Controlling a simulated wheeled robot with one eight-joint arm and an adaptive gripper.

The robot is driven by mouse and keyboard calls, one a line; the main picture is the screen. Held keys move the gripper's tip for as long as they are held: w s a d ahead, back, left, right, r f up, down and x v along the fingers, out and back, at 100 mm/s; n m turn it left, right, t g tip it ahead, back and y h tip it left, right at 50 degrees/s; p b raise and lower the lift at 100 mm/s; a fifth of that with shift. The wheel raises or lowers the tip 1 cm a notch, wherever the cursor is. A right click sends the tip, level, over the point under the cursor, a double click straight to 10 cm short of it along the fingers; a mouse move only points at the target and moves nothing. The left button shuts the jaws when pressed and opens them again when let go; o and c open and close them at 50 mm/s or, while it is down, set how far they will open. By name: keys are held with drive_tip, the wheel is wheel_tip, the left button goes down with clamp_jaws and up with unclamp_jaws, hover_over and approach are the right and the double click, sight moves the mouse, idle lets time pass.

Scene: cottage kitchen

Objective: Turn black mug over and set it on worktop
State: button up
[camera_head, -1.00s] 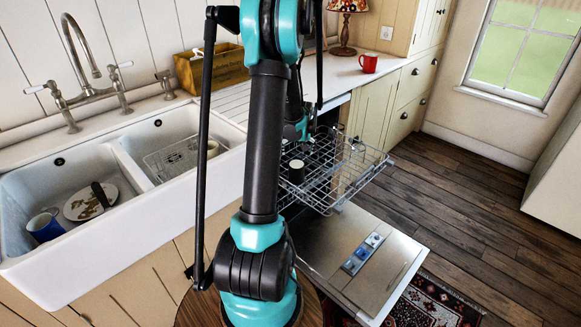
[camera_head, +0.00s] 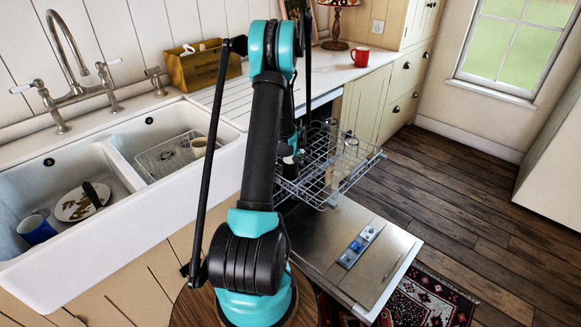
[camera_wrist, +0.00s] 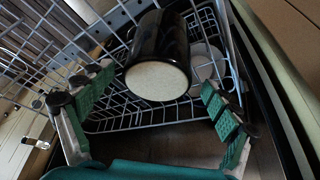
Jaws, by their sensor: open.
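The black mug (camera_wrist: 158,48) is in the dishwasher's upper rack (camera_wrist: 115,112), with its pale round base facing my wrist camera, so it looks upside down. In the head view only a bit of the mug (camera_head: 290,161) shows beneath my gripper (camera_head: 289,148), and the arm covers much of that area. In the wrist view my gripper (camera_wrist: 143,98) is open, its green-padded fingers apart on either side of the mug's base end. I see no clear contact. The handle is not clearly visible. The white worktop (camera_head: 338,75) runs behind the dishwasher.
The dishwasher door (camera_head: 375,255) is folded down, and the wire rack (camera_head: 340,165) is pulled out. A red mug (camera_head: 360,56) and a lamp (camera_head: 337,22) stand on the worktop. The sink (camera_head: 70,232) holds dishes. A wooden box (camera_head: 204,66) stands by the wall.

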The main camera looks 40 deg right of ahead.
drive_tip(key=shift+d+x, duration=0.2)
drive_tip(key=shift+x, duration=2.45)
drive_tip(key=shift+w, duration=0.1)
drive_tip(key=shift+c, duration=0.2)
drive_tip(key=c, duration=1.5)
